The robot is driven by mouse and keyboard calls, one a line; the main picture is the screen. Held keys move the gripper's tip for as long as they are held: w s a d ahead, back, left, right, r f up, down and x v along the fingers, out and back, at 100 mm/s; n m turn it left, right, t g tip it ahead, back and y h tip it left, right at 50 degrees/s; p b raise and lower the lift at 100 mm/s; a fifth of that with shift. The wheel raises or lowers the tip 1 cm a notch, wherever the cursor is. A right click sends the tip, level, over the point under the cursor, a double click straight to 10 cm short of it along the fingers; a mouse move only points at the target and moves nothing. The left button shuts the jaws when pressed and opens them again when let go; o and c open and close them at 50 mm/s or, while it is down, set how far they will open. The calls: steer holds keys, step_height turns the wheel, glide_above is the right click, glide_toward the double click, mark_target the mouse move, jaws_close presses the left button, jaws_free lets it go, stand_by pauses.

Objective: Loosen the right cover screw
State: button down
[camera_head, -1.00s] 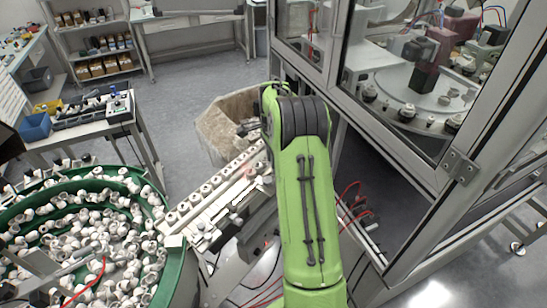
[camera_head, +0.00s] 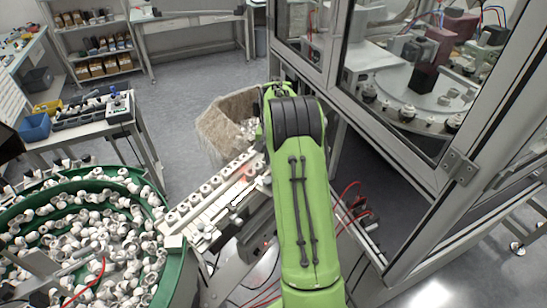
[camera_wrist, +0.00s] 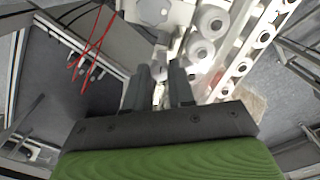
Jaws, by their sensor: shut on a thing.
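In the wrist view my gripper (camera_wrist: 160,88) has its two dark fingers close together around a small pale piece (camera_wrist: 158,95), which I take to be the right cover screw. The fingers hide most of it, so its head and thread cannot be made out. Pale machine parts and round white pieces (camera_wrist: 201,50) lie just beyond the fingertips. In the head view my green arm reaches over the feed track (camera_head: 212,195), and it hides the gripper and the screw.
A green-rimmed bowl (camera_head: 170,262) full of white caps stands at left. A glazed machine frame (camera_head: 425,225) stands close on the right. A tan bin (camera_head: 212,130) is beyond the track. Red cables (camera_wrist: 88,52) hang at the wrist view's left. Floor is open at the back.

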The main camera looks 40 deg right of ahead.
steer(key=n, duration=0.4)
steer(key=shift+w+r+n, duration=0.1)
steer(key=shift+n, duration=2)
steer(key=c, duration=1)
jaws_free()
steer(key=shift+o, duration=0.2)
step_height(320, 180, up, 16)
steer(key=shift+p, duration=0.4)
